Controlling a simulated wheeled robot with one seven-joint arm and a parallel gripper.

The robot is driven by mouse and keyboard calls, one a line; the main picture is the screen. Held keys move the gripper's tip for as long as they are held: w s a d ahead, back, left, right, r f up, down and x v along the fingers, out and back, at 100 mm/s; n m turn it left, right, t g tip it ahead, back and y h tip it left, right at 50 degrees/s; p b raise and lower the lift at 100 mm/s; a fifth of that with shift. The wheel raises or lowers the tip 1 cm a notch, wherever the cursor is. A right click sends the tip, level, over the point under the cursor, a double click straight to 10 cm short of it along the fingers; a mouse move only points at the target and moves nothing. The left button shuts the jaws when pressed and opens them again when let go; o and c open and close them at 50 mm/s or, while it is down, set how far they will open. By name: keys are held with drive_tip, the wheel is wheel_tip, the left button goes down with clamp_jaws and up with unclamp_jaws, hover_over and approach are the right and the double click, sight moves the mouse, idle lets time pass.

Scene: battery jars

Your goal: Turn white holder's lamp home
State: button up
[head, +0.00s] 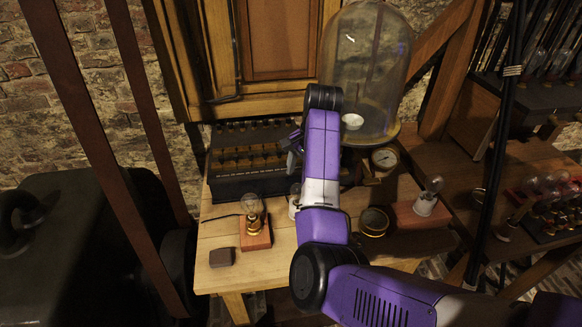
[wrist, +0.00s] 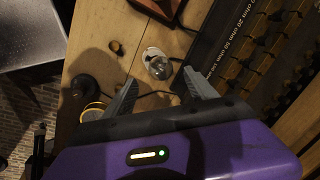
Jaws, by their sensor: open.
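A white lamp holder (wrist: 151,53) stands on the wooden table with a clear glass bulb (wrist: 161,69) at it, seen from above in the wrist view. In the head view this white holder (head: 293,208) is partly hidden behind my arm. My gripper (wrist: 160,88) is open and empty, its two fingers apart, with the bulb ahead between their tips in the picture. I cannot tell how far the bulb is screwed in. In the head view my gripper (head: 293,148) is above the holder, partly covered by my arm. Another white holder with a bulb (head: 426,204) is at the right.
A brass holder with a bulb (head: 254,222) stands on a red block to the left. A resistance box (head: 245,180) lies behind, and a tall glass dome (head: 368,75) behind right. A small brown block (head: 222,257) and a round brass gauge (head: 374,221) are on the table.

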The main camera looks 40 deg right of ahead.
sight(297, 186)
drive_tip(key=shift+w+a+f+p, duration=0.15)
drive_tip(key=shift+w+f, duration=0.1)
drive_tip(key=shift+f, duration=1)
drive_tip(key=shift+w+d+f+p, duration=0.1)
drive_tip(key=shift+w+f, duration=0.2)
drive_tip(key=shift+f, duration=1)
drive_tip(key=shift+w+a+f+p, duration=0.15)
drive_tip(key=shift+w+f, duration=0.1)
drive_tip(key=shift+f, duration=1)
drive_tip(key=shift+d, duration=0.1)
clamp_jaws()
drive_tip(key=m+p, duration=0.1)
drive_tip(key=m, duration=0.2)
drive_tip(key=shift+r+m+h, duration=0.1)
drive_tip(key=shift+m+h, duration=0.2)
drive_tip(key=m, duration=0.3)
drive_tip(key=shift+h, duration=0.3)
drive_tip(key=m, duration=0.3)
drive_tip(key=shift+g+h, duration=0.3)
drive_tip(key=m, duration=0.3)
drive_tip(key=shift+b, duration=0.4)
